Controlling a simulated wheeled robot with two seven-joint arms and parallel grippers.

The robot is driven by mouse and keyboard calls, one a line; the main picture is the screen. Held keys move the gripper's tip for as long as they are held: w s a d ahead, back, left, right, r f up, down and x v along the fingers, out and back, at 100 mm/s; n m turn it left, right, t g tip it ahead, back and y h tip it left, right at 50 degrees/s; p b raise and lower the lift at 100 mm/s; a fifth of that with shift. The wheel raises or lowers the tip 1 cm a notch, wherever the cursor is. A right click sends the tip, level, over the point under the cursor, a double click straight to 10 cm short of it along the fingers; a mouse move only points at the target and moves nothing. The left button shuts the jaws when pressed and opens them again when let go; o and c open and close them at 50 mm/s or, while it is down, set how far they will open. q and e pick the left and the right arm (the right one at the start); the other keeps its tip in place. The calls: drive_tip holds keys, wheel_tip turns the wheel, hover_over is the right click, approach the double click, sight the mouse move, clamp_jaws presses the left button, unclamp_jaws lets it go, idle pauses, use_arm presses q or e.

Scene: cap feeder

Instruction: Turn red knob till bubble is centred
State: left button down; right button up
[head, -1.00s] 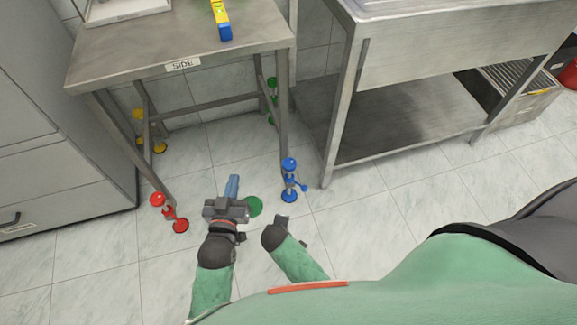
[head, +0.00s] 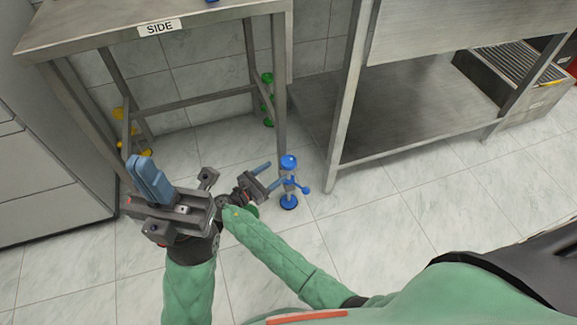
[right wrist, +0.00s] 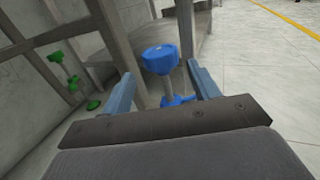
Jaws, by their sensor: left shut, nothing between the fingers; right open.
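My right gripper (head: 272,174) is open, just left of the blue knob (head: 288,162) at the front right leg. In the right wrist view, the blue knob (right wrist: 160,60) stands ahead between the open fingers, with no visible contact. The level's bubble is not visible; only a tiny blue end (head: 211,1) shows at the top edge on the table.
The steel table (head: 95,28) bears a SIDE label (head: 160,27). Yellow (head: 120,114) and green (head: 267,79) knobs are at its rear legs. A grey cabinet (head: 45,170) stands left, a steel bench (head: 400,120) right. Floor at front right is clear.

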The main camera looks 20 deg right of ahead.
sight(282, 167)
drive_tip(key=b+x, duration=0.2)
drive_tip(key=x, duration=0.5)
drive_tip(key=shift+w+d, duration=0.1)
drive_tip(key=shift+d, duration=0.2)
drive_tip(key=c, duration=0.7)
